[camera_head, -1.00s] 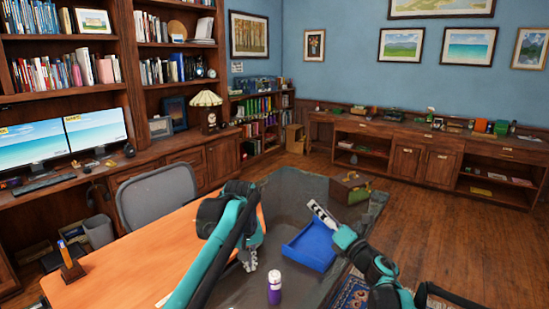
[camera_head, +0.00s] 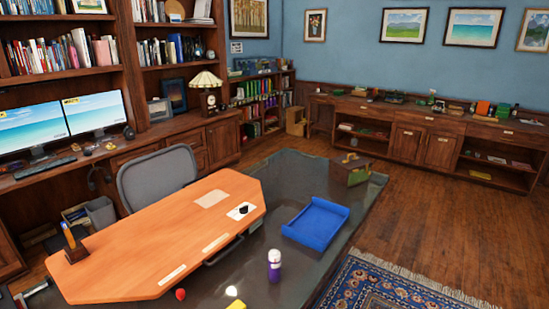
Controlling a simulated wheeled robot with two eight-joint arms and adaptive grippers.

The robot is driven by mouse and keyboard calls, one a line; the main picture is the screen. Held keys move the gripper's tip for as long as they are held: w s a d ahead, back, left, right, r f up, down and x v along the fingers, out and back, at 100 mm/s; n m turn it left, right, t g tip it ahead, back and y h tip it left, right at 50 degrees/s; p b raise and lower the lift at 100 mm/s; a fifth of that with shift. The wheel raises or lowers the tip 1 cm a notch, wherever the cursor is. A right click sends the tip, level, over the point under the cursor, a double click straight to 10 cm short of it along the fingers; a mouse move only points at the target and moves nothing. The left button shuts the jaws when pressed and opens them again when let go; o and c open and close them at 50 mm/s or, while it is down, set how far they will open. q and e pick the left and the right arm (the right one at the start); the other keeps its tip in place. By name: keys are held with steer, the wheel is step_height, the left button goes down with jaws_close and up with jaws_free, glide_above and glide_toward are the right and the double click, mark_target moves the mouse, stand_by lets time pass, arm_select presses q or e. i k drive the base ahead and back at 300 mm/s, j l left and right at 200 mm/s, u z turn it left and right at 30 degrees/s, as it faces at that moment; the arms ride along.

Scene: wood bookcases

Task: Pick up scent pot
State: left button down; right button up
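No object is plainly marked as the scent pot. A small purple container with a pale top (camera_head: 274,265) stands upright on the dark glass tabletop, near the bottom centre; I cannot tell for sure that it is the scent pot. A small black item (camera_head: 243,210) lies on a white sheet on the orange wooden board (camera_head: 150,245). Neither of my grippers shows in the head view now, so their state is hidden.
A blue open tray (camera_head: 316,222) lies on the dark table, with a brown case (camera_head: 350,170) behind it. A red item (camera_head: 180,294) and a yellow piece (camera_head: 236,304) lie near the front. A grey chair (camera_head: 157,178) stands behind the board.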

mark_target(273, 269)
steer(key=i+l, duration=0.8)
steer(key=l+u, duration=0.05)
